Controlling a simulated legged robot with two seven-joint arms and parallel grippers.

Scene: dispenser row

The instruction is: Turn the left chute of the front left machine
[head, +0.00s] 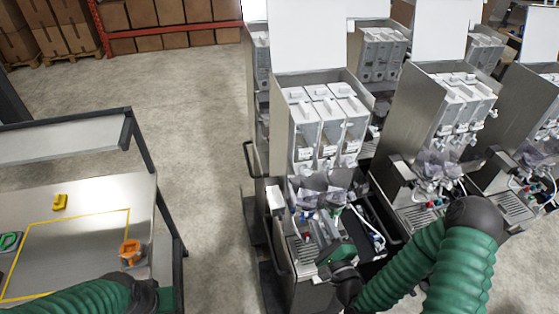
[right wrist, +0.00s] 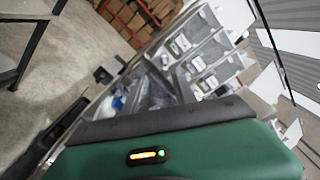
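The front left machine (head: 283,150) is a steel dispenser with a row of clear-fronted canisters, seen in the middle of the head view. Its chutes (head: 307,197) are greyish translucent pieces below the canisters; the left one is partly lost among small fittings. My right gripper (head: 338,256) is low in front of this machine, over its drip tray area, below the chutes and apart from them as far as I can see. Its fingers are not clear in either view. In the right wrist view the canisters (right wrist: 205,55) show tilted, beyond my green gripper body. My left gripper is not visible; only my left arm shows at bottom left.
More dispensers (head: 430,125) stand in a row to the right. A steel cart (head: 95,200) at left carries a yellow piece (head: 60,202), an orange piece (head: 130,252) and a green piece (head: 8,242). Bare floor lies between cart and machines. Boxes on shelves stand behind.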

